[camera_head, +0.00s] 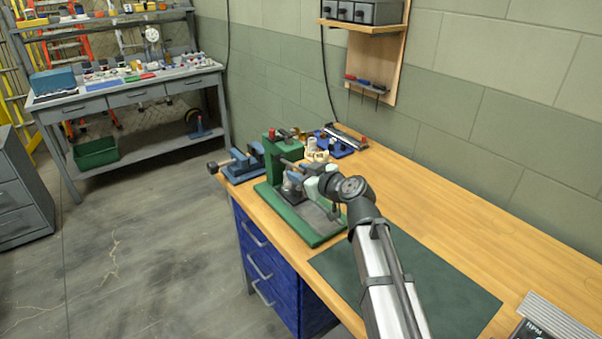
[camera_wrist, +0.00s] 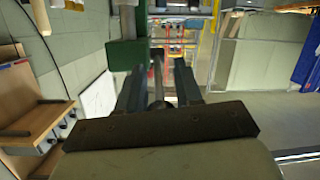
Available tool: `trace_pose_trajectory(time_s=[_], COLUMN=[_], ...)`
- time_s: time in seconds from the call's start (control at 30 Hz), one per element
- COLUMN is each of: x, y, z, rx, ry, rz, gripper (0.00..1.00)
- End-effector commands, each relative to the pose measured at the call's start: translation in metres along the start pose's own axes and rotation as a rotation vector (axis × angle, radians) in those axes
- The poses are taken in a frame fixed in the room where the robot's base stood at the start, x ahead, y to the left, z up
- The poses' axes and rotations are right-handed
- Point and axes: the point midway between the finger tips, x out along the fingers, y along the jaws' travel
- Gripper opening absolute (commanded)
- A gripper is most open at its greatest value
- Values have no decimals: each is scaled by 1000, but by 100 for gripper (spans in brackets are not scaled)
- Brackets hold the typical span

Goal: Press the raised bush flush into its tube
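A green press (camera_head: 275,160) stands on its green base (camera_head: 323,238) at the left end of the workbench. My gripper (camera_head: 296,178) is at the front of the press, seen partly from behind the wrist. In the wrist view my gripper (camera_wrist: 160,72) has its two dark fingers apart, with a thin grey bar (camera_wrist: 157,68), which looks like the press lever, between them. Gaps seem to show on both sides of the bar. The green press body (camera_wrist: 125,55) is just left of the fingers. I cannot make out the bush or its tube; my gripper and wrist cover that area.
A blue vise (camera_head: 243,166) is at the bench's left edge. A blue tray (camera_head: 338,146) with small parts lies behind the press. A dark green mat (camera_head: 430,285) lies to the right; the wooden top (camera_head: 450,205) behind it is clear. A tool board (camera_head: 375,60) hangs on the wall.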

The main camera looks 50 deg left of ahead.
Motion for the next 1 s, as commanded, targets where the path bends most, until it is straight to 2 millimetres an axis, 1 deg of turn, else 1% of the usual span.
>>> trace_pose_trajectory(time_s=[0.03,0.17,0.2,0.43,0.57,0.67,1.0], x=[0,0,0,-1,-10,-23,-89], y=[0,0,0,0,0,-1,-2], z=[0,-1,-1,-2,-2,-1,0], rx=[0,1,1,2,2,2,1], ry=[0,2,2,4,5,5,4], rz=[-1,0,0,1,2,3,3], gripper=[38,51,52,52,52,52,52])
